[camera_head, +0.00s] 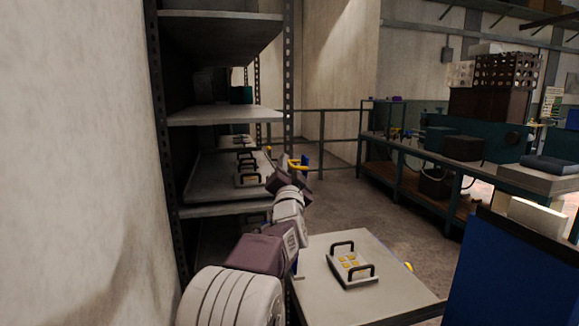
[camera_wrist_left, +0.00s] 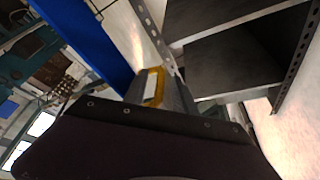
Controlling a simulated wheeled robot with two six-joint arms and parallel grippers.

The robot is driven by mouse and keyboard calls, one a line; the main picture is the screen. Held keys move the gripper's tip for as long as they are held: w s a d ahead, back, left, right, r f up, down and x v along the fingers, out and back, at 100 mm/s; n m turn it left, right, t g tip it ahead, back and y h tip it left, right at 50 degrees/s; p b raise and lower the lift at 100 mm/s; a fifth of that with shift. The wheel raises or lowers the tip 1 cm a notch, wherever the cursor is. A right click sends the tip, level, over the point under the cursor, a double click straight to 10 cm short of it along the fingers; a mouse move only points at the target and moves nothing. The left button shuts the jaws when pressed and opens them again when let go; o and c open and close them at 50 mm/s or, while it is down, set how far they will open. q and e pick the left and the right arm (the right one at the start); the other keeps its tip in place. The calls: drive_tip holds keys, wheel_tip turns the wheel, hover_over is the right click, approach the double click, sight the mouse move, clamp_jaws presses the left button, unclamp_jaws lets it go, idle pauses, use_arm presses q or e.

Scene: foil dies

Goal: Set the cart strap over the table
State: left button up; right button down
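A yellow loop (camera_head: 299,164), possibly the cart strap, shows at the end of my left arm in the head view. It also shows just beyond the dark gripper body in the left wrist view (camera_wrist_left: 153,87). My left gripper (camera_head: 296,171) is raised in front of the shelf rack, above and behind the pale tabletop (camera_head: 325,298). Its fingers are not clear, and I cannot tell whether they hold the loop. A narrow blue piece (camera_head: 306,161) is beside the loop. A plate die with two black handles (camera_head: 350,266) lies on the tabletop. My right gripper is out of view.
A metal shelf rack (camera_head: 225,117) stands at the left, with several handled dies (camera_head: 248,179) on its middle shelf. A blue cabinet (camera_head: 510,275) is close at the right. A workbench (camera_head: 415,150) stands behind. A small yellow part (camera_head: 409,266) shows at the tabletop's right edge.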

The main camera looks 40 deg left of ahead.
use_arm(q)
drive_tip(key=shift+w+a+r, duration=0.1)
drive_tip(key=shift+w+a, duration=0.1)
drive_tip(key=shift+d, duration=0.1)
clamp_jaws()
drive_tip(key=shift+r, duration=0.1)
idle(1.1)
